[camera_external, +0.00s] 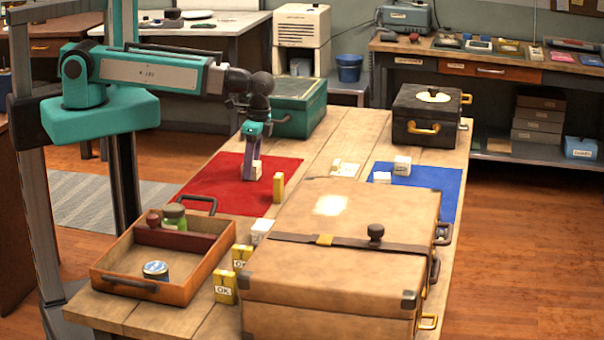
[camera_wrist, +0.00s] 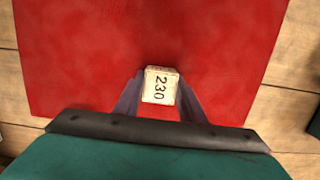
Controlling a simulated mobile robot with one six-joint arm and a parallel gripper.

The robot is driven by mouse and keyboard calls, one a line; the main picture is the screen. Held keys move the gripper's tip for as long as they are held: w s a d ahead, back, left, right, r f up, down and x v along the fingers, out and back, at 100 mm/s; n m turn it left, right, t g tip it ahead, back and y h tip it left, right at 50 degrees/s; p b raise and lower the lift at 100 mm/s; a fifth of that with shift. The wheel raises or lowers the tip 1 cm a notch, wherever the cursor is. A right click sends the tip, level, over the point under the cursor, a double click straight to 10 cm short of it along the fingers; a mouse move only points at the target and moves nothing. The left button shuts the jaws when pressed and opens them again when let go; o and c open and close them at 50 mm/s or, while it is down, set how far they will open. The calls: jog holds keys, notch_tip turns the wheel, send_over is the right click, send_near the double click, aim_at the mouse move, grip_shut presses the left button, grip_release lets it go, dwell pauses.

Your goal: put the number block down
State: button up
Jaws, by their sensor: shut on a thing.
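The number block is a small off-white block marked 230 (camera_wrist: 160,86), held between the two fingers of my gripper (camera_wrist: 159,97) in the wrist view. In the external view my gripper (camera_external: 251,172) points down over the red mat (camera_external: 213,180), and the pale block (camera_external: 257,168) shows at its fingertips. The block is over the red mat or on it; I cannot tell whether it touches. In the wrist view the red mat (camera_wrist: 80,50) spreads around the block.
A yellow block (camera_external: 278,187) stands upright just right of my gripper. A large tan case (camera_external: 330,265) and a wooden tray (camera_external: 190,285) are in front. Pale blocks (camera_external: 402,166) sit at a blue mat (camera_external: 440,180). Bare red mat lies left of my gripper.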

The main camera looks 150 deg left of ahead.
aim_at(256, 163)
jog(key=shift+f, duration=0.15)
jog(key=o, duration=1)
jog(key=shift+o, duration=0.2)
jog(key=r+p, duration=0.2)
jog(key=r, duration=0.1)
jog(key=r+p, duration=0.2)
jog(key=r, duration=0.2)
jog(key=w+a+r+p, duration=0.1)
jog(key=r+p, duration=0.2)
jog(key=shift+r, duration=0.2)
jog(key=shift+w+a+r, duration=0.1)
jog(key=shift+a+r, duration=0.05)
jog(key=shift+r, duration=0.75)
jog(key=shift+o, duration=0.6)
